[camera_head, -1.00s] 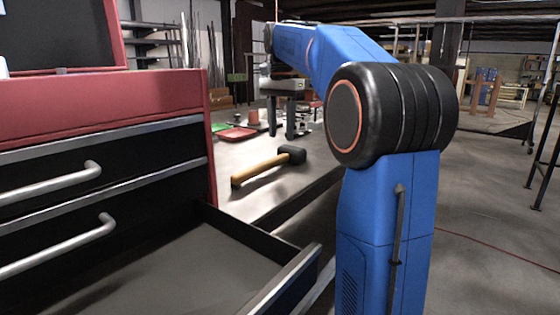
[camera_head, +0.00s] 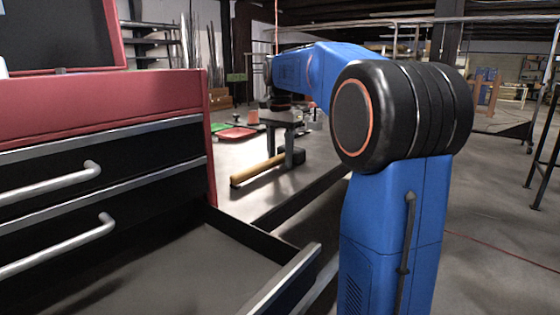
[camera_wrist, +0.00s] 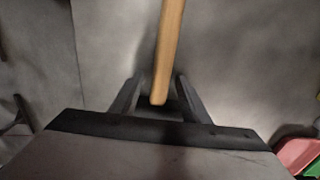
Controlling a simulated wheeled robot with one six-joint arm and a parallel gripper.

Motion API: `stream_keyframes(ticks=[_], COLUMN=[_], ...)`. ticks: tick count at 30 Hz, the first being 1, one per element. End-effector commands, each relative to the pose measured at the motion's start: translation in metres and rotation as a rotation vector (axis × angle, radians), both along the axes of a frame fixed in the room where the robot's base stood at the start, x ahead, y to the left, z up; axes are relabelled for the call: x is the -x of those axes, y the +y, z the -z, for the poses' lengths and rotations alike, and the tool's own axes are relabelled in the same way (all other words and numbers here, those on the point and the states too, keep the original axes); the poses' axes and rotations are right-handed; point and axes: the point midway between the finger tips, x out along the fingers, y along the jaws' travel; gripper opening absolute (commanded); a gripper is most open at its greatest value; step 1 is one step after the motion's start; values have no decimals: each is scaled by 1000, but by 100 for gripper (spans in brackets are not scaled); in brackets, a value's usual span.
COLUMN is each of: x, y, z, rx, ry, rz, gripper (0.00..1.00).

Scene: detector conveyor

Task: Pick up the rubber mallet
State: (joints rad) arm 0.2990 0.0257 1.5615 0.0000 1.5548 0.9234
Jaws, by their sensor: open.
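The rubber mallet, with a pale wooden handle (camera_head: 256,170) and a black head (camera_head: 299,157), lies on the workbench in the head view. My gripper (camera_head: 280,157) is open and points down over the mallet near its head. In the wrist view the handle (camera_wrist: 169,45) runs down between the two open fingers of my gripper (camera_wrist: 158,80), with a gap on each side. A dark patch below the handle's lower end may be the head; I cannot tell for sure.
A red tray (camera_head: 237,133) and a green one (camera_head: 218,127) lie behind the mallet; the red one shows in the wrist view (camera_wrist: 297,153). A red tool chest (camera_head: 100,105) stands at left, its open drawer (camera_head: 293,280) in front of the bench (camera_head: 245,206).

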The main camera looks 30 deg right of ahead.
Motion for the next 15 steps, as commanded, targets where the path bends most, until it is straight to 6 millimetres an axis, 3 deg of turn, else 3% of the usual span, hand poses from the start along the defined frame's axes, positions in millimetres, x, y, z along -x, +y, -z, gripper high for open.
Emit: stream_keyframes(ticks=[2,3,8,15], x=[0,0,0,0], y=[0,0,0,0], z=[0,0,0,-1], rx=[0,0,0,1], ry=[0,0,0,-1], rz=[0,0,0,0], gripper=[42,37,0,0])
